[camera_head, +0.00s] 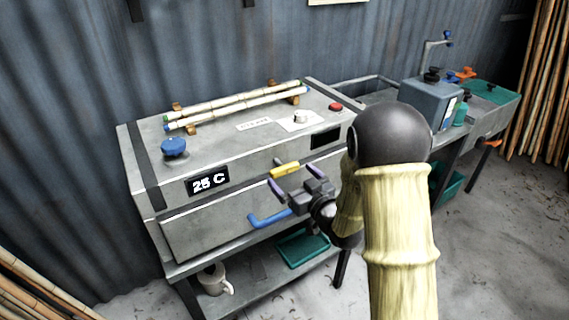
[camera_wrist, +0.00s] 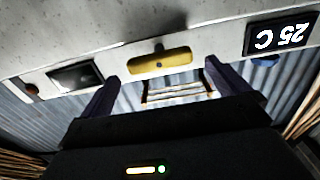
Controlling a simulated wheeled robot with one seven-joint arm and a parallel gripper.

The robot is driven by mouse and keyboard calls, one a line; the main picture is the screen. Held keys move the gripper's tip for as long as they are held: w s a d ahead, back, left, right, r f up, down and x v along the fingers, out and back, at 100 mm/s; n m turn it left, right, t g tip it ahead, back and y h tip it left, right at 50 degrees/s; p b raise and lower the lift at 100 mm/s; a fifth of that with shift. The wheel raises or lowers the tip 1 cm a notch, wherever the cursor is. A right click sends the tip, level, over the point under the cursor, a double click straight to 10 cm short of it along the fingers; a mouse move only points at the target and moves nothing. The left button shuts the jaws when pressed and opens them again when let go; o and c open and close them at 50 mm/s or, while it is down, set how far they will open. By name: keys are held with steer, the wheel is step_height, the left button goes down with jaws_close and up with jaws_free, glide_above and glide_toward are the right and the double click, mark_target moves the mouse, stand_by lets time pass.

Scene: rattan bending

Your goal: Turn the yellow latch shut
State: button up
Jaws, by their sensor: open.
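The yellow latch (camera_head: 285,170) is a short bar on the front face of the grey steamer box (camera_head: 225,165), right of the "25 C" display. It lies roughly level in the head view. In the wrist view the yellow latch (camera_wrist: 160,62) shows ahead, between the two finger lines, with a dark pivot at its middle. My gripper (camera_head: 286,189) is open and empty, just in front of and slightly below the latch. In the wrist view the fingers (camera_wrist: 160,80) are spread wide on either side of it. I cannot tell whether a finger touches it.
A blue handle (camera_head: 268,218) sticks out from the box front below my gripper. A blue knob (camera_head: 174,147), a red button (camera_head: 335,107) and two bamboo poles (camera_head: 235,105) are on top. A grey machine (camera_head: 432,100) stands at the right. A green tray (camera_head: 302,248) sits below.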

mark_target(286, 171)
steer(key=p+x, duration=0.1)
steer(key=x, duration=0.3)
steer(key=shift+w+a, duration=0.25)
steer(key=shift+w, duration=0.1)
steer(key=shift+c, duration=0.4)
steer(key=c, duration=0.8)
steer(key=shift+f+b, duration=0.1)
steer(key=shift+b, duration=0.2)
steer(key=n+b, duration=0.1)
steer(key=b, duration=0.1)
steer(key=shift+f+n+b, duration=0.15)
steer(key=shift+n+b, duration=0.85)
steer(key=shift+b, duration=0.15)
steer(key=shift+r, duration=0.25)
